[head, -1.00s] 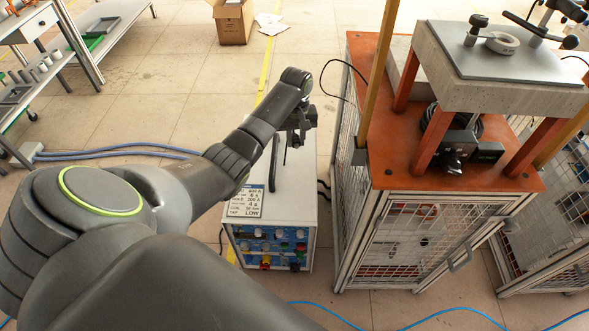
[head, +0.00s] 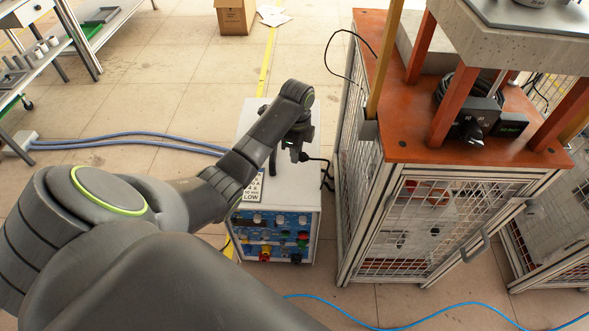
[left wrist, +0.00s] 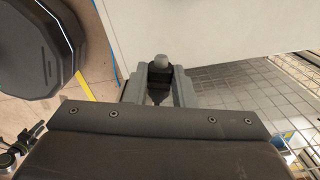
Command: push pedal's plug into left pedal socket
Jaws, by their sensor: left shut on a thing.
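My left gripper (head: 297,150) is shut on a dark plug (head: 305,157) above the top of the white heater cabinet (head: 309,205), towards its right side. A black cable runs from the plug to the right. In the left wrist view, the plug (left wrist: 160,73) with a grey rounded end sits between the two grey fingers (left wrist: 159,86), with a pale flat surface behind it. The cabinet's blue front panel (head: 270,236) carries several coloured knobs and connectors. I cannot make out the left pedal socket or the pedal. My right gripper is not in view.
A caged stand with an orange top (head: 410,135) stands close to the cabinet's right, with a narrow gap between. Blue hoses (head: 130,138) lie on the floor to the left. A blue cable (head: 420,318) crosses the floor in front. A cardboard box (head: 235,16) stands at the back.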

